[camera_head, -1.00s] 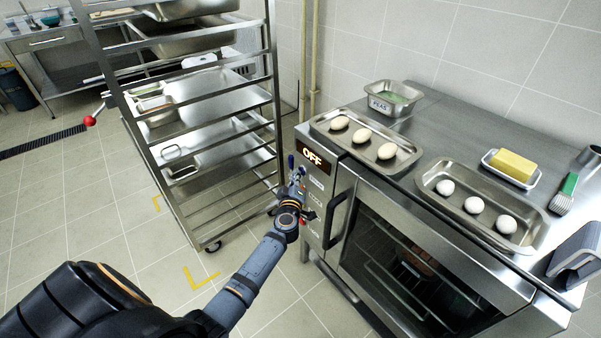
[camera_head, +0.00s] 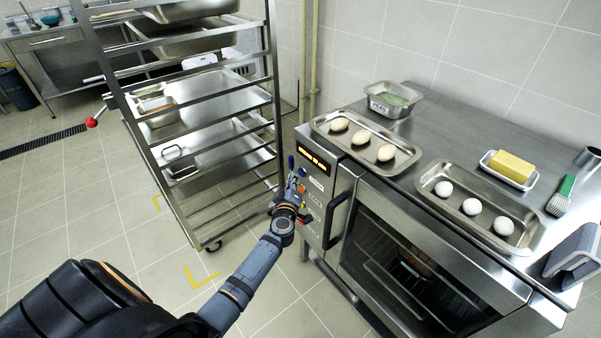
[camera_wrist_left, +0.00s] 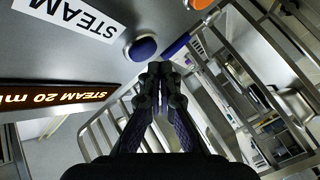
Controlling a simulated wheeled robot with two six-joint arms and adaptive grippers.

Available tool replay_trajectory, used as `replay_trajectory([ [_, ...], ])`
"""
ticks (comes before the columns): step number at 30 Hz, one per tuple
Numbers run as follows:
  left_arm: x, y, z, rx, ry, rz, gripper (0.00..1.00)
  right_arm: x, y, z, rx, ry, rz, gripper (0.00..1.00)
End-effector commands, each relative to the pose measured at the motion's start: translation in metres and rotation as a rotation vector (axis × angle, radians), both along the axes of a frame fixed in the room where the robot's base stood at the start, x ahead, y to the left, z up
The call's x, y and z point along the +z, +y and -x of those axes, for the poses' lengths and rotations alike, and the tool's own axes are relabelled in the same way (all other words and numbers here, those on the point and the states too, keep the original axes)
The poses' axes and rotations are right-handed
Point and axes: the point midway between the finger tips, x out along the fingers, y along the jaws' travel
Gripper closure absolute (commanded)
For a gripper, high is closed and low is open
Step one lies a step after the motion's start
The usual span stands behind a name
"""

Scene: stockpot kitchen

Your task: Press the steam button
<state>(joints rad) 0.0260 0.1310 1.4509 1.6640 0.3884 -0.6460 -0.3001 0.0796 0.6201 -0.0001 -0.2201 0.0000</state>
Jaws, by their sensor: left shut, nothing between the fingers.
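The oven's control panel has a round blue button (camera_wrist_left: 143,47) beside a white label (camera_wrist_left: 80,18) reading STEAM. An amber display (camera_wrist_left: 60,95) reads "STEAM 20 mi", cut off at the picture's edge. The display (camera_head: 314,160) also shows lit in the head view, its text too small to read there. My left gripper (camera_head: 294,180) is shut and empty in front of the panel. In the wrist view its fingertips (camera_wrist_left: 160,72) are just below the blue button in the picture, seemingly apart from it. My right gripper is not in view.
An orange button (camera_wrist_left: 200,3) is farther along the panel. The oven door handle (camera_head: 338,220) stands out right of my gripper. A steel rack (camera_head: 215,160) stands close on the left. Trays of eggs (camera_head: 404,162) and white balls (camera_head: 528,240) sit on the oven top.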

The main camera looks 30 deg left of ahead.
Motion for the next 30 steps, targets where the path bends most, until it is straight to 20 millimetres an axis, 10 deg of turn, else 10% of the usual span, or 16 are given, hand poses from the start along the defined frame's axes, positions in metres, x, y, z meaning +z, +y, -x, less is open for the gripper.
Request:
replay_trajectory([
  [30,0.0,0.019,0.046,-0.001,-0.001,0.001,1.0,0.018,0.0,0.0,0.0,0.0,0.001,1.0],
])
